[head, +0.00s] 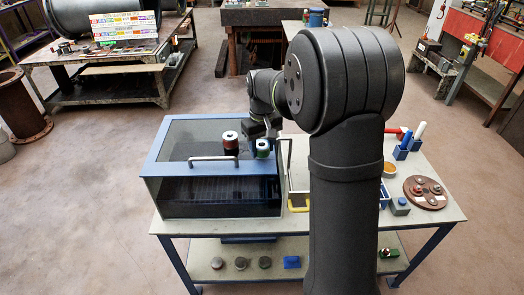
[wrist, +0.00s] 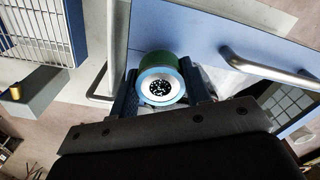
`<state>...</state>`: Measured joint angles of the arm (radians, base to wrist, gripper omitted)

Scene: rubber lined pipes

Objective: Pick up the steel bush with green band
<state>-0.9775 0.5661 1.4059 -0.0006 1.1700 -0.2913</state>
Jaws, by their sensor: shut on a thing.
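The steel bush with green band (wrist: 160,82) is between the two fingers of my gripper (wrist: 166,98) in the wrist view. It shows a green band, a pale blue ring and a dark patterned centre. My gripper is shut on it. In the head view the bush (head: 263,149) is at the right edge of the blue-framed box's top, and my gripper (head: 268,138) is right behind it, partly hidden by my arm. Whether the bush touches the box top is not clear.
The blue-framed box (head: 160,165) has a dark see-through top and a front handle (head: 213,159). A bush with a red band (head: 230,140) stands on it to the left. A brown disc (head: 428,200) and a blue holder (head: 401,153) are on the table at right.

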